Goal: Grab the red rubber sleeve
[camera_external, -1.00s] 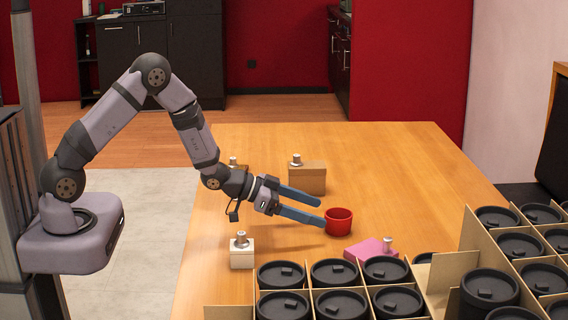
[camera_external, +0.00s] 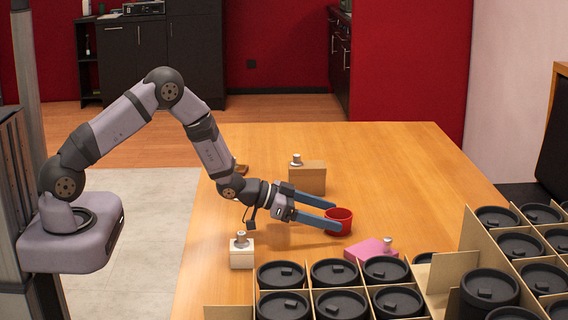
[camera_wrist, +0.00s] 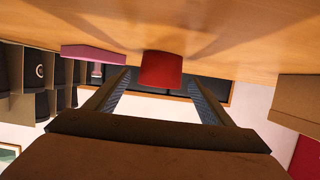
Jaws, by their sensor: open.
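The red rubber sleeve (camera_external: 338,220) is a short, open-topped red ring standing upright on the wooden table. It also shows in the wrist view (camera_wrist: 160,70), between and just beyond the fingertips. My gripper (camera_external: 330,216) is open, with its blue fingers low over the table and pointing at the sleeve. In the external view the fingertips reach the sleeve's left side, one at the far side and one at the near side. In the wrist view the fingers (camera_wrist: 162,85) are spread on both sides of the sleeve. I cannot tell whether they touch it.
A pink block (camera_external: 368,250) with a metal knob lies just in front of the sleeve. A brown box (camera_external: 307,178) stands behind, and a white block (camera_external: 242,256) at the front left. Cardboard dividers (camera_external: 452,268) with black lidded containers fill the front right. The table's right rear is clear.

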